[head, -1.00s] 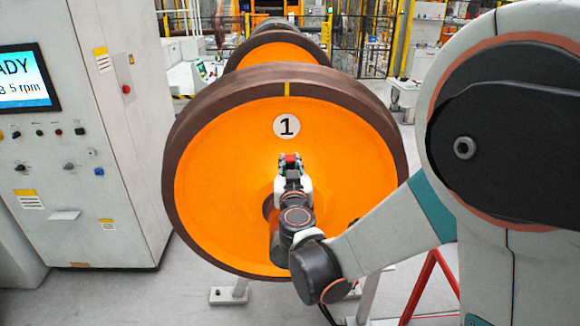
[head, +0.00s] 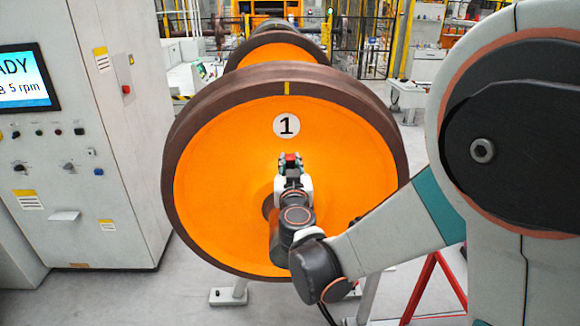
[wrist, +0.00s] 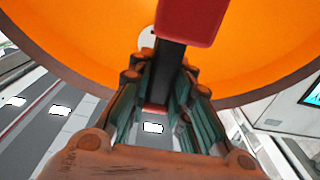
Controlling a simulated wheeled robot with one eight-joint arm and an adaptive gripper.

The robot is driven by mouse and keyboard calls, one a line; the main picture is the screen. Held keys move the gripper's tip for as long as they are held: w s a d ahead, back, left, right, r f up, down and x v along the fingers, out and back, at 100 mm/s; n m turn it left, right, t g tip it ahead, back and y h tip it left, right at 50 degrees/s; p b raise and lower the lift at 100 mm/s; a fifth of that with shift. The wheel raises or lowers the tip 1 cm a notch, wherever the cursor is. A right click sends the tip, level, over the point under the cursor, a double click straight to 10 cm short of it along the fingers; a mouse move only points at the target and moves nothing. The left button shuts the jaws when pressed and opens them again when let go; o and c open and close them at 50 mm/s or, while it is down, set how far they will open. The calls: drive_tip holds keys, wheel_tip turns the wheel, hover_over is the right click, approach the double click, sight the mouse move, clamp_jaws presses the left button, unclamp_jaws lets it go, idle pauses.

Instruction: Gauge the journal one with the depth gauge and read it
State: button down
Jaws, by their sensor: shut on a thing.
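The wheel marked 1 (head: 235,180) has an orange face and a brown rim with a yellow mark at its top. Its hub and journal (head: 268,208) are mostly hidden behind my arm. My gripper (head: 290,168) is in front of the wheel face, just above the hub. It is shut on the depth gauge, whose red part (head: 291,157) shows at the fingertips. In the wrist view the gauge shows as a red block (wrist: 190,20) with a dark bar (wrist: 166,70) between the teal finger pads. Whether the gauge touches the journal cannot be told. No reading is visible.
A grey control cabinet (head: 110,150) with a lit screen (head: 22,78) stands at the left. A red stand (head: 425,285) is at the lower right. A second orange wheel (head: 275,50) is behind the first. Grey floor is clear between cabinet and wheel.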

drive_tip(key=shift+f+b, duration=2.05)
drive_tip(key=shift+f, duration=0.2)
idle(0.5)
drive_tip(key=shift+r, duration=0.2)
idle(0.7)
drive_tip(key=shift+r+p, duration=3.05)
drive_tip(key=shift+r, duration=1.35)
